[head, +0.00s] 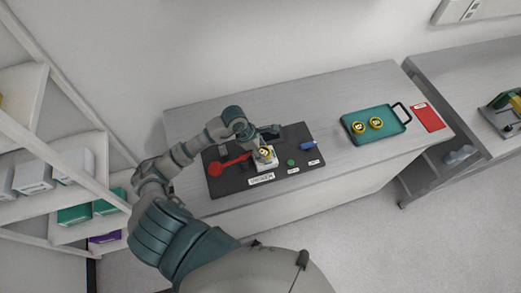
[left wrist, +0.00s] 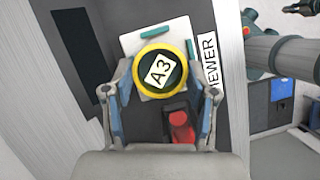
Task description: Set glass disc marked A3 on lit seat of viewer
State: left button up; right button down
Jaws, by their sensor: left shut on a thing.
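The glass disc marked A3 (left wrist: 160,72) has a yellow rim and a pale label, and it faces up in the left wrist view. It also shows in the head view (head: 264,152), over the white viewer block (head: 266,165). My left gripper (left wrist: 160,80) is shut on the disc, one finger at each side of the rim. In the left wrist view the disc overlaps the white block (left wrist: 130,42) and hides its seat and any light. I cannot tell whether the disc touches it.
The viewer's dark mat (head: 225,187) carries a red paddle (head: 215,169), a green knob (head: 291,162) and a blue item (head: 307,145). A teal tray (head: 389,129) holds two yellow-rimmed discs, beside a red card (head: 428,117). Shelves (head: 75,232) stand at left. The bench between mat and tray is clear.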

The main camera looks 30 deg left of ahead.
pick_arm(q)
jog(key=o, duration=1.1)
jog(key=shift+s+d+f, duration=0.15)
jog(key=shift+d+f, duration=0.1)
jog(key=shift+f, duration=0.05)
jog(key=shift+c, duration=0.2)
jog(key=shift+o, duration=1.2)
jog(key=shift+w+d, duration=0.25)
jog(key=shift+d, duration=0.15)
jog(key=shift+r, duration=0.1)
jog(key=shift+a+r, duration=0.15)
jog(key=shift+r, duration=0.05)
jog(key=v, duration=0.3)
jog(key=a+b+v, duration=0.1)
jog(key=v, duration=0.2)
jog(key=shift+f, duration=0.1)
jog(key=v, duration=0.3)
jog(key=d+b+v, duration=0.1)
jog(key=v, duration=0.1)
jog(key=shift+s+a+r, duration=0.1)
jog(key=shift+a+r, duration=0.05)
jog(key=shift+r, duration=0.3)
pick_arm(e)
jog(key=d, duration=0.1)
jog(key=d+f, duration=0.2)
jog(key=shift+w+f, duration=0.15)
jog(key=shift+w, duration=0.1)
